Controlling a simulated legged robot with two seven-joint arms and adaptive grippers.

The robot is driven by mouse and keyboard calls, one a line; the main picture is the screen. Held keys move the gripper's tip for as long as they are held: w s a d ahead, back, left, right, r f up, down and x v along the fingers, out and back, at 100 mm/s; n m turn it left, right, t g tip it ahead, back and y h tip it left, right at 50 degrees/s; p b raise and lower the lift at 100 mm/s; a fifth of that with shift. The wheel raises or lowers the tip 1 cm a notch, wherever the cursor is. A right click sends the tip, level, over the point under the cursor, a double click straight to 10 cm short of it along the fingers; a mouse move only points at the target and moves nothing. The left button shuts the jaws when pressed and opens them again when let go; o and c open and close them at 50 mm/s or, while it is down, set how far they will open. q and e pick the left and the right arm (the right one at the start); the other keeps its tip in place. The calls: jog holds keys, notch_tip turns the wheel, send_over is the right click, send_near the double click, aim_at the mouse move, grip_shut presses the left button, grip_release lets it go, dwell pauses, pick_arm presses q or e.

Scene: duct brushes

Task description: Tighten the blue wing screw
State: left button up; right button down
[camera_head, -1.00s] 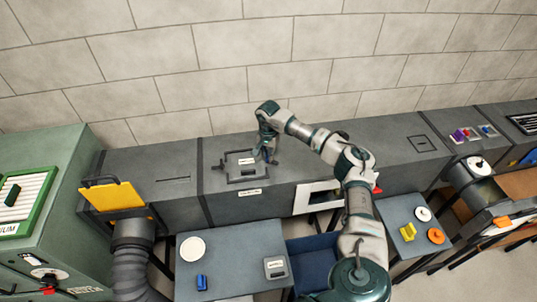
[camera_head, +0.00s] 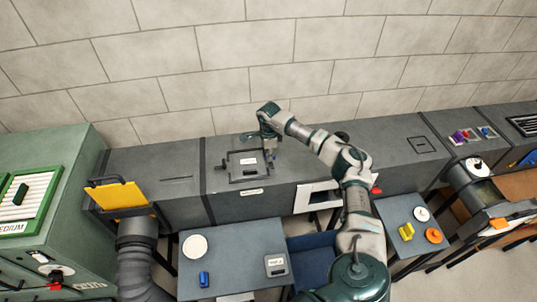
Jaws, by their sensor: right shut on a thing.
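My right gripper (camera_head: 269,152) points down at the right edge of a square hatch (camera_head: 235,174) on top of the grey duct. It is shut on the small blue wing screw (camera_head: 270,155), which shows only as a dark blue spot between the fingers. The fingers hide most of the screw, so I cannot tell how deep it sits. The hatch lies flat, with a white label and dark latches at its edges. My left gripper is not in view.
A grey table (camera_head: 240,252) in front holds a white disc (camera_head: 194,245), a blue block (camera_head: 204,279) and a grey box (camera_head: 275,265). A yellow panel (camera_head: 118,195) stands at the left. A right side table holds yellow (camera_head: 406,231) and orange (camera_head: 433,235) parts.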

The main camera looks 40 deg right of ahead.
jog(key=m+p, duration=0.1)
jog(key=m, duration=0.3)
jog(key=shift+d+f+m, duration=0.1)
jog(key=shift+d+m, duration=0.05)
jog(key=shift+m, duration=0.25)
jog(key=m+p, duration=0.1)
jog(key=m, duration=0.3)
jog(key=shift+d+m, duration=0.1)
jog(key=shift+m, duration=0.2)
jog(key=m+p, duration=0.1)
jog(key=m, duration=0.3)
jog(key=shift+f, duration=0.15)
jog(key=shift+s+d+f+m+p, duration=0.1)
jog(key=shift+m+p, duration=0.65)
jog(key=shift+m, duration=1.25)
jog(key=c, duration=1.2)
grip_release()
jog(key=shift+d, duration=0.1)
